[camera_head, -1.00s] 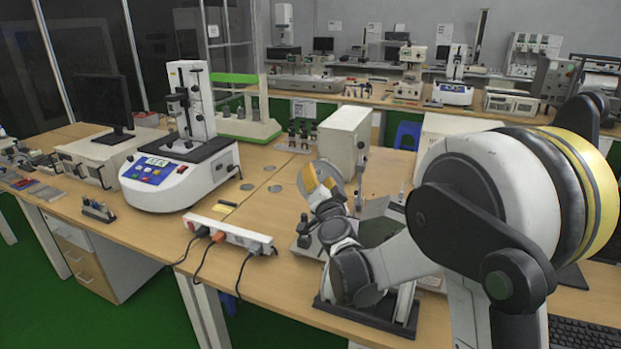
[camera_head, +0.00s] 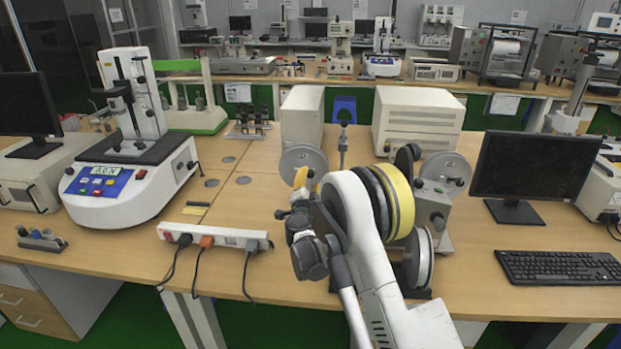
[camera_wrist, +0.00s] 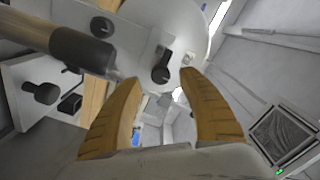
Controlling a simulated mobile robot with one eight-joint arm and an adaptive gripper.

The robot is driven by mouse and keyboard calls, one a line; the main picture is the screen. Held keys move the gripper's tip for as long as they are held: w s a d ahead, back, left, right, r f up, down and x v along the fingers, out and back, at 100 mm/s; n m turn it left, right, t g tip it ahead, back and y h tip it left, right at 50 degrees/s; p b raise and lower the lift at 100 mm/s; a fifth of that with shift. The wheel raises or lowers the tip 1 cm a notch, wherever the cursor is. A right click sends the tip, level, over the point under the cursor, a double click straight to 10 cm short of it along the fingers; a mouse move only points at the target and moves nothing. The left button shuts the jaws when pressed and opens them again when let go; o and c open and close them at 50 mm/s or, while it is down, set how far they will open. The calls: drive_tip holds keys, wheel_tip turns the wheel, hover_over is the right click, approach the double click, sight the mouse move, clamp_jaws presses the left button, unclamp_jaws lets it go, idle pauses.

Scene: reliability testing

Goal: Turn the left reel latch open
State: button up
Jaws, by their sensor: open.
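The left reel (camera_head: 300,160), a grey disc, stands at the left of the reel machine (camera_head: 432,208). My gripper (camera_head: 301,180) is in front of this reel, its tan fingers partly seen against the disc. In the wrist view my gripper (camera_wrist: 162,82) is open and its fingers are apart. A black knob (camera_wrist: 160,74) shows near the gap between the fingertips, apparently ungripped. A pale round disc (camera_wrist: 175,20) lies behind it, with a small fitting (camera_wrist: 187,59). I cannot tell which of these is the left reel latch. My arm hides much of the machine.
A right reel (camera_head: 446,172) stands beyond my arm. A power strip (camera_head: 214,236) with cables lies left of my gripper. A monitor (camera_head: 532,165) and keyboard (camera_head: 560,266) are at right. A beige box (camera_head: 303,118) stands behind the left reel.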

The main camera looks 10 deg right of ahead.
sight(310, 175)
drive_tip(key=shift+b+x, duration=0.35)
drive_tip(key=shift+x, duration=1.45)
clamp_jaws()
